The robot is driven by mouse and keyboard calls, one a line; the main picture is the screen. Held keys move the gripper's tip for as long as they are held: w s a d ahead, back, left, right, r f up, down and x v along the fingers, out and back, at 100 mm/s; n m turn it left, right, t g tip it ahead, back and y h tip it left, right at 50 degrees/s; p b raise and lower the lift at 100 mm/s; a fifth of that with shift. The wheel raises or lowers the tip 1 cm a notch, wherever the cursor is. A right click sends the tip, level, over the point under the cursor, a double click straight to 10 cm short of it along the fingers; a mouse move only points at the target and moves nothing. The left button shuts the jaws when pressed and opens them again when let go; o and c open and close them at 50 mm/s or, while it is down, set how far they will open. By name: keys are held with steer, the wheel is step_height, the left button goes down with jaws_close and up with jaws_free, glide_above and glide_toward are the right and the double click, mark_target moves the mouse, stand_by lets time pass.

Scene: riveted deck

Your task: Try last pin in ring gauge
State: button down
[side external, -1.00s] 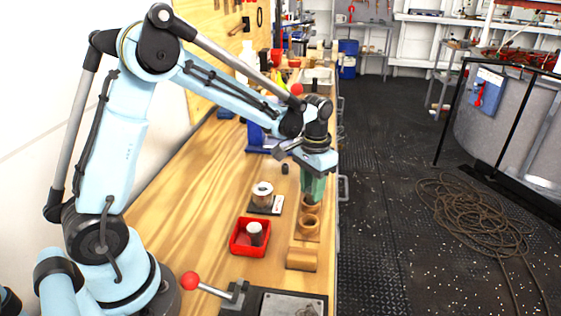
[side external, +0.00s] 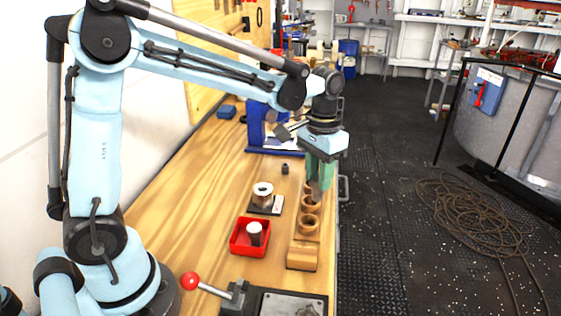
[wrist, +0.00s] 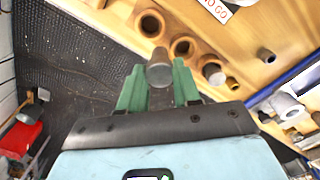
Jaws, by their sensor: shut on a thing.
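My gripper (wrist: 160,88), with green fingers, is shut on a grey cylindrical pin (wrist: 159,72). In the side view my gripper (side external: 318,182) hangs over the far part of the wooden pin rack (side external: 309,238), near the bench's right edge. The held pin's lower end shows below the fingers. The rack has several round sockets; in the wrist view two look empty and one holds a grey-topped pin (wrist: 212,72). The ring gauge (side external: 263,194), a metal cylinder with a bore, stands on a dark plate left of the rack. Nothing is visible in its bore.
A red tray (side external: 236,248) holds a grey pin (side external: 254,234). A small dark cylinder (side external: 285,169) stands beyond the gauge. A NO GO label (wrist: 215,8) shows at the wrist view's top. A red-knobbed lever (side external: 190,281) stands in front. Bench left of the gauge is clear.

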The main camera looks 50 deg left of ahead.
steer(key=s+d+r, duration=0.3)
steer(key=d+r, duration=0.1)
steer(key=d, duration=0.2)
steer(key=s+a+r+n, duration=0.1)
steer(key=s+a+n, duration=0.15)
steer(key=a, duration=0.65)
steer(key=s+a+n, duration=0.1)
steer(key=a+n, duration=0.3)
steer(key=a, duration=0.5)
step_height(320, 180, down, 6)
steer(key=shift+a+f, duration=0.2)
steer(key=shift+f+m, duration=0.25)
steer(key=shift+f, duration=0.15)
stand_by(1.0)
steer(key=shift+r, duration=0.15)
stand_by(0.6)
steer(key=shift+r, duration=1.5)
steer(key=shift+d, duration=0.1)
